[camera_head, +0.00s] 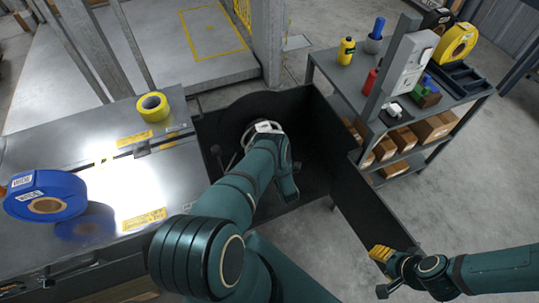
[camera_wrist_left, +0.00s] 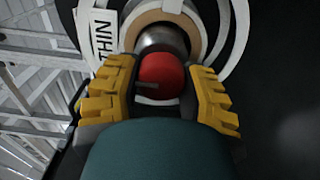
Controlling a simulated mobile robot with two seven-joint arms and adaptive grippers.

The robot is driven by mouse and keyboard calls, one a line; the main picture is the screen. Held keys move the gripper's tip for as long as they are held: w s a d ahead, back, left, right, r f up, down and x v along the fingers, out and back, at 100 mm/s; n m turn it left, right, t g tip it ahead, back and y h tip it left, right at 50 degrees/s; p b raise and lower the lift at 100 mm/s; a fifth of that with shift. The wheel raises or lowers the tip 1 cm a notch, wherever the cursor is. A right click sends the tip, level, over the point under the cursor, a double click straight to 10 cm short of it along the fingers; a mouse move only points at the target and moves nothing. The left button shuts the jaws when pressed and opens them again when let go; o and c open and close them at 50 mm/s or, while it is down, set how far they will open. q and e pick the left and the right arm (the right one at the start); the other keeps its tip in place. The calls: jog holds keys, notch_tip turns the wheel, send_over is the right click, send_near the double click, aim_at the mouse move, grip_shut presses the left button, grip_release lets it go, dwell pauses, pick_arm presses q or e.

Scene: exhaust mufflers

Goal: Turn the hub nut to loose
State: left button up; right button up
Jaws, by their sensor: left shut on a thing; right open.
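The hub nut looks like a rounded red knob (camera_wrist_left: 160,76) on a grey metal shaft in the left wrist view. My left gripper (camera_wrist_left: 163,68) is shut on it, with yellow ridged fingers on both sides. Behind the knob is a roll (camera_wrist_left: 186,18) with a tan core and white rings, beside a white label reading "THIN". In the head view my left arm reaches into a dark, open-topped enclosure (camera_head: 215,125), and its fingers and the knob are hidden. My right gripper (camera_head: 381,262) is open and empty at the lower right, beside the dark panel.
A metal bench (camera_head: 100,190) on the left holds a blue roll (camera_head: 45,194) and a yellow tape roll (camera_head: 152,106). A grey shelf unit (camera_head: 345,72) with bottles, bins and cardboard boxes stands at the right. A dark panel (camera_head: 370,205) runs between the arms.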

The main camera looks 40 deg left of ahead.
pick_arm(q)
jog(key=o, duration=1.2)
jog(key=shift+w, duration=0.1)
jog(key=v, duration=1.2)
